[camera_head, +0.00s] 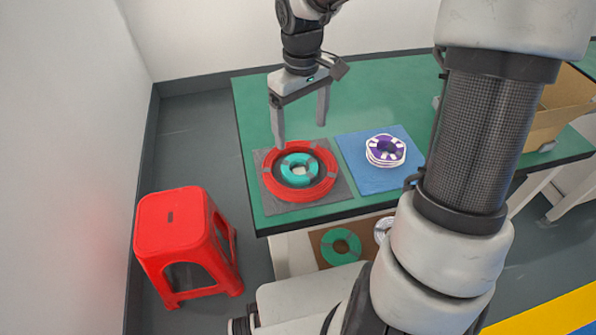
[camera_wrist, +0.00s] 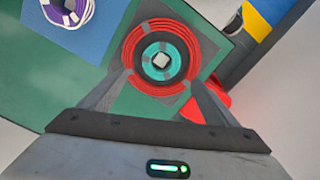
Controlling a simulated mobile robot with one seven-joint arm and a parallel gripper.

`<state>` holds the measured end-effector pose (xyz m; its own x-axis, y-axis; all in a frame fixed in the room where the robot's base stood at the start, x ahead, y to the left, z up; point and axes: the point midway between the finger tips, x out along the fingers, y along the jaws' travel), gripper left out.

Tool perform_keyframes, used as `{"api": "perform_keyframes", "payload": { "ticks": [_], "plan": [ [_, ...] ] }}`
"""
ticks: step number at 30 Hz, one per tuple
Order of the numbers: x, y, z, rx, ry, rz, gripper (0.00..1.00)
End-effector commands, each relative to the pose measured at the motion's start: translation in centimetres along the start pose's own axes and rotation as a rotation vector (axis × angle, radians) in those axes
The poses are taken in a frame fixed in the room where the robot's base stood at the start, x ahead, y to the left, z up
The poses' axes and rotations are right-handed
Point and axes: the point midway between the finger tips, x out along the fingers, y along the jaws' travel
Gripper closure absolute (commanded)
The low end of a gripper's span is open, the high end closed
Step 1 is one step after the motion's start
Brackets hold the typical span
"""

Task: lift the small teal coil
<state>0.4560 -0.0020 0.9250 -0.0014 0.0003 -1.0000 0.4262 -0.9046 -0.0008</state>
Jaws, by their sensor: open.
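The small teal coil (camera_head: 299,170) lies inside the ring of a larger red coil (camera_head: 323,185) on a grey mat (camera_head: 337,195) near the left corner of the green table. In the wrist view the teal coil (camera_wrist: 149,66) sits within the red coil (camera_wrist: 134,42), with a pale square spot at its centre. My gripper (camera_head: 301,135) is above the coils with its two fingers spread wide and nothing between them. In the wrist view the fingers (camera_wrist: 160,82) appear either side of the coils' near part.
A purple and white coil (camera_head: 385,150) lies on a blue mat (camera_head: 368,180) to the right. A green coil (camera_head: 341,246) sits on a lower shelf. A red stool (camera_head: 172,223) stands left of the table (camera_head: 270,210). A cardboard box (camera_head: 556,107) is at the right.

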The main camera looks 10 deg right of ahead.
Motion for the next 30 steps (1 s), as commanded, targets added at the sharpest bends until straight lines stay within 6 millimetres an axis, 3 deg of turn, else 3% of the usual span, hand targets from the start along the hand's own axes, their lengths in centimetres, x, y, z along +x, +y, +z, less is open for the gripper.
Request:
{"api": "perform_keyframes", "payload": {
  "ticks": [1, 7, 17, 25, 30],
  "plan": [
    [1.7, 0.0, 0.1, -0.001, -0.003, -0.002, 0.17],
    [5.5, -0.1, 0.0, -0.002, -0.001, -0.002, 0.17],
    [7.6, -0.1, 0.0, 0.0, 0.001, 0.0, 0.17],
    [11.6, -0.4, 0.0, -0.002, 0.0, -0.001, 0.17],
    [12.1, -0.3, 0.0, 0.0, 0.002, 0.001, 0.17]
  ]
}}
